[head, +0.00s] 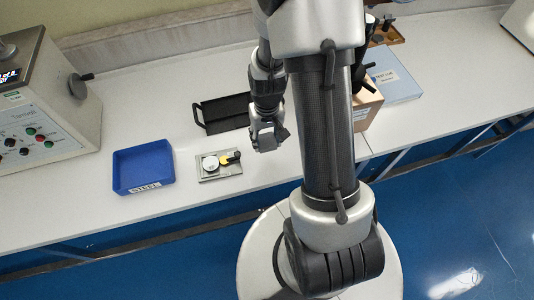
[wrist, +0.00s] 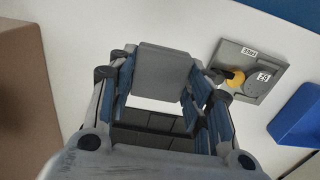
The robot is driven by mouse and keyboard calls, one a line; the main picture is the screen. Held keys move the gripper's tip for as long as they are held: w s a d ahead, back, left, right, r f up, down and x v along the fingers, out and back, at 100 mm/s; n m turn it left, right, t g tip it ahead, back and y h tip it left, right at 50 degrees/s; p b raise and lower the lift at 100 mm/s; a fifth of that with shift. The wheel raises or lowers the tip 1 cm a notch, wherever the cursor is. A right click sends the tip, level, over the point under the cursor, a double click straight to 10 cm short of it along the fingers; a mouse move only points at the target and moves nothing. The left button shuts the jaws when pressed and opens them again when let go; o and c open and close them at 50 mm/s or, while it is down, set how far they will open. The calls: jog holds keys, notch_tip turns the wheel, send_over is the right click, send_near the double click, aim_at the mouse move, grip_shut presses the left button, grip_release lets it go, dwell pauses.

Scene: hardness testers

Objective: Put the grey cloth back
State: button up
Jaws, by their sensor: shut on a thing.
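My gripper (wrist: 160,82) is shut on the grey cloth (wrist: 162,70), which shows as a flat grey folded piece between the fingers in the wrist view. In the head view my gripper (head: 266,138) hangs over the white bench, with the cloth (head: 266,143) small and partly hidden by the fingers. A black tray with a handle (head: 208,118) lies behind and left of my gripper in the head view. In the wrist view a black gridded surface (wrist: 150,143) shows below the cloth between the fingers. I cannot tell the cloth's exact height above the bench.
A grey plate (head: 230,173) with a white disc and a yellow-and-black piece lies left of my gripper. Farther left are an empty blue tray (head: 143,168) and a tester (head: 45,105). A brown box (head: 367,103) and a light-blue case (head: 395,78) stand to the right.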

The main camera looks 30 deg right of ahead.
aim_at(267, 157)
jog(key=shift+f+b, duration=1.1)
jog(key=shift+f, duration=2.8)
jog(key=shift+f, duration=0.1)
jog(key=shift+f, duration=0.15)
jog(key=o, duration=1)
